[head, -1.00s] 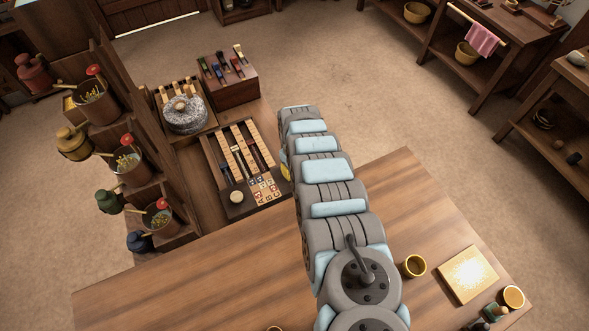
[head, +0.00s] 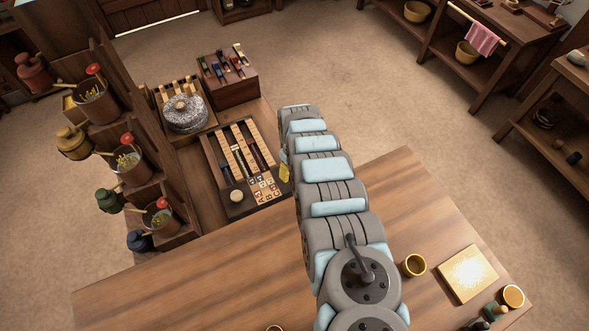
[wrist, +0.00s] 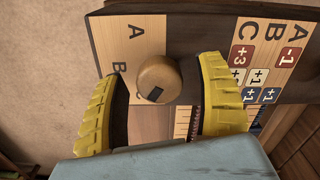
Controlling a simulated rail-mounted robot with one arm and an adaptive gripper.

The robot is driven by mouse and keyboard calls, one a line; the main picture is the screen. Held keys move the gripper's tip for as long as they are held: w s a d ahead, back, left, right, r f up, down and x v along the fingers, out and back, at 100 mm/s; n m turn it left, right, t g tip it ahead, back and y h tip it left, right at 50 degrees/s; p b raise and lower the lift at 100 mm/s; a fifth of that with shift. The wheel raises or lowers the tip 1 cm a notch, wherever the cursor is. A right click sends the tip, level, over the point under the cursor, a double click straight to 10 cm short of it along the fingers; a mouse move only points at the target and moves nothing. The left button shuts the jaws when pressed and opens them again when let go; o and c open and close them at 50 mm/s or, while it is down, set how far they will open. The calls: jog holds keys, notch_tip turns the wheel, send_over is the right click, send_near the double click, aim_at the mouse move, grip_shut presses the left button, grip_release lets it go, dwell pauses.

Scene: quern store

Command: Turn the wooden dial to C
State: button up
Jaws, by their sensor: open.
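The round wooden dial (wrist: 158,76) sits on a dark panel with a pale strip lettered A (wrist: 135,32) and B (wrist: 120,68) to its left. A dark mark on the dial is at its lower edge in the wrist view. I see no C on this strip; my left finger covers part of it. My gripper (wrist: 161,72) is open, its yellow fingers on either side of the dial in that view; I cannot tell its height above it. In the head view the dial (head: 236,196) is at the panel's front left, and a yellow finger shows right of it.
A card of A, B, C rows with number tiles (wrist: 258,64) lies right of the dial. Striped rods and sliders (head: 240,150) are behind it. A stone quern (head: 186,116), a brush box (head: 228,80) and shelves of pots (head: 130,168) stand nearby.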

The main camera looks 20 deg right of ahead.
notch_tip(320, 180, up, 12)
dwell(1.1)
dwell(0.5)
